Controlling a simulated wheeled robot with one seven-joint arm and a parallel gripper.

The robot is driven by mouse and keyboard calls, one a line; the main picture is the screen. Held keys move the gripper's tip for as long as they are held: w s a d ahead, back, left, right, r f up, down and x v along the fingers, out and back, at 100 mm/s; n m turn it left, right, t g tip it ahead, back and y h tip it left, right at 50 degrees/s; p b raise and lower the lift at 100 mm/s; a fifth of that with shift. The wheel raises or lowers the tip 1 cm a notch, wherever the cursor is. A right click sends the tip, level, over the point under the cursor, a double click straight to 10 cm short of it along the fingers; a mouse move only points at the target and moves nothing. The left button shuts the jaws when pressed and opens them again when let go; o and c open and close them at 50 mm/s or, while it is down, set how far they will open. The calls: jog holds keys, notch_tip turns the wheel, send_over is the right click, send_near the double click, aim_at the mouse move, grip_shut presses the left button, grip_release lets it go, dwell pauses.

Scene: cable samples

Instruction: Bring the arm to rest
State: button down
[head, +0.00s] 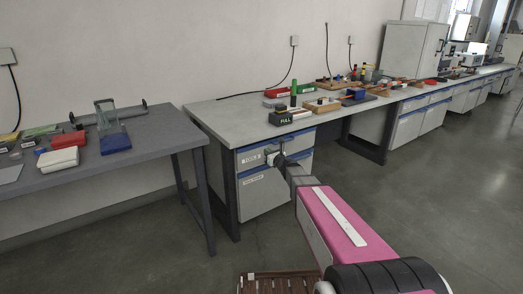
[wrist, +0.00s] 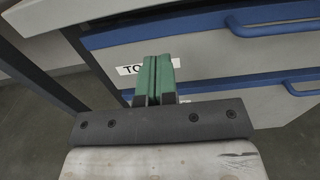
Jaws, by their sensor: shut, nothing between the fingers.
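My gripper (wrist: 156,64) shows in the wrist view with its two green fingers pressed together and nothing between them. It points at a drawer front with a white label that it partly covers. Any gap to the drawer front is hard to judge.
The long bench (head: 225,108) carries several blocks, boards and a green-topped post. A grey table (head: 160,140) on the left holds a white box (head: 57,161) and a blue-based stand (head: 116,143). A brown slatted surface (head: 280,284) is at the bottom. Floor (head: 450,180) on the right is clear.

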jog(key=s+f+n+g, duration=0.4)
jog(key=s+n+g, duration=0.1)
jog(key=s+n, duration=0.5)
jog(key=s+f+n+g, duration=0.3)
jog(key=s+n+g, duration=0.2)
jog(key=s+n, duration=0.45)
jog(key=s+d+f+n+g+h, duration=0.2)
jog(key=s+d+n+h, duration=0.2)
jog(key=s, duration=0.4)
jog(key=s+d+f+n+g+h, duration=0.2)
jog(key=s+d+n+h, duration=0.3)
jog(key=s, duration=0.3)
jog(key=shift+s+d+f+n+g, duration=0.35)
jog(key=shift+d+n+g, duration=0.35)
jog(key=shift+d, duration=0.2)
